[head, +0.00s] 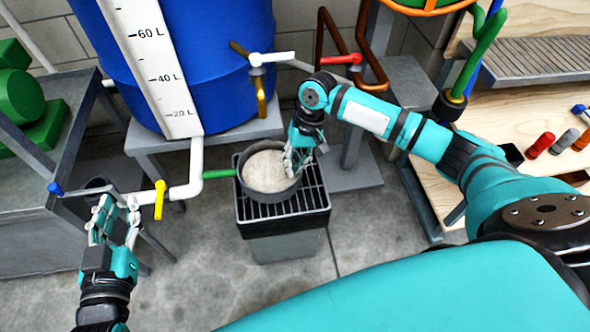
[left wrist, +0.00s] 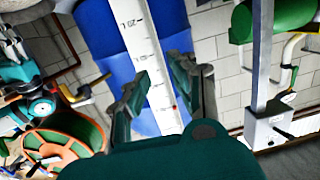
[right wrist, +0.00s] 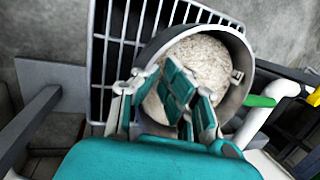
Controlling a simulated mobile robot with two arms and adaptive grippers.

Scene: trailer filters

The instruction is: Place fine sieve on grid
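The fine sieve (head: 267,171) is a round dark-grey pan with a pale, grainy inside and a green handle pointing left. It rests on the black slatted grid (head: 300,207) of a grey stand and looks level. It also shows in the right wrist view (right wrist: 207,65), over the grid bars (right wrist: 125,30). My right gripper (head: 301,157) is at the sieve's right rim, with fingers inside and outside the wall. The fingers look spread, with a gap around the rim. My left gripper (head: 114,215) is open and empty, left of the stand, near the yellow-handled valve.
A blue tank (head: 205,50) with a white litre scale stands behind. White pipe (head: 196,165) with a yellow valve handle (head: 160,198) runs close left of the sieve handle. A red-handled tap (head: 342,59) is behind. A wooden bench (head: 520,120) is at right. Floor in front is clear.

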